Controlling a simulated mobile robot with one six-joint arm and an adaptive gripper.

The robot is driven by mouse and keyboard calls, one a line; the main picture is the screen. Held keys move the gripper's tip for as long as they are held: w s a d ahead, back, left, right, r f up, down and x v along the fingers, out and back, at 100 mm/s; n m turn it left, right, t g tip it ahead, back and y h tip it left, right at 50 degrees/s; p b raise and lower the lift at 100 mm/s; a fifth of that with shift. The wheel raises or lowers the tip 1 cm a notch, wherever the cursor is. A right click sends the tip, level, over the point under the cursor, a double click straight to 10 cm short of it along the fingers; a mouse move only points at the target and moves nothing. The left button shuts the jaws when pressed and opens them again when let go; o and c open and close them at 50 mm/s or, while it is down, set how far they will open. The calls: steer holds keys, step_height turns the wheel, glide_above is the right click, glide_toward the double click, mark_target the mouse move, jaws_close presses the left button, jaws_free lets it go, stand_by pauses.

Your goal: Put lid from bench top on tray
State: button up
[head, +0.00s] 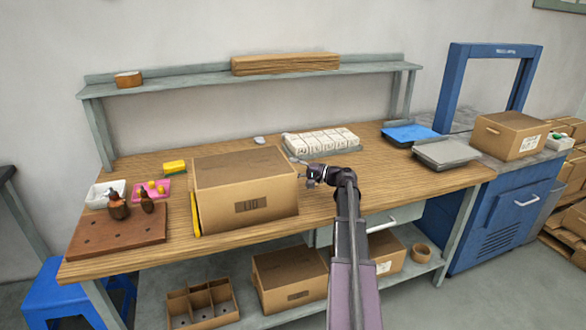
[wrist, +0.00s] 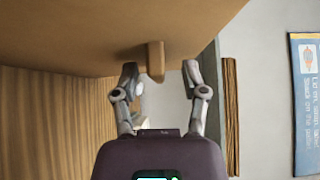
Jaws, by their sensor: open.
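A large cardboard-brown box-shaped piece marked LID (head: 246,192) sits on the wooden bench top (head: 375,175), left of centre. My gripper (head: 304,173) is at its right side. In the wrist view, my open gripper (wrist: 162,72) has its fingertips on either side of a small brown tab (wrist: 155,60) projecting from a broad brown face (wrist: 90,30). I see a gap between the tab and the fingers. A grey tray (head: 446,153) and a blue tray (head: 410,133) are on the right; I cannot tell which one is meant.
A white rack of blocks (head: 322,141) stands behind my gripper. A brown board (head: 117,231) with bottles, a pink dish (head: 150,191) and a yellow sponge (head: 175,168) are on the left. A shelf (head: 200,82) spans the back. Bare bench lies right of my arm.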

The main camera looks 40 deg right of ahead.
steer(key=v, duration=0.7)
steer(key=shift+s+d, duration=0.15)
steer(key=shift+s, duration=0.05)
stand_by(0.8)
steer(key=v, duration=0.7)
steer(key=shift+s+d, duration=0.1)
stand_by(0.4)
stand_by(0.3)
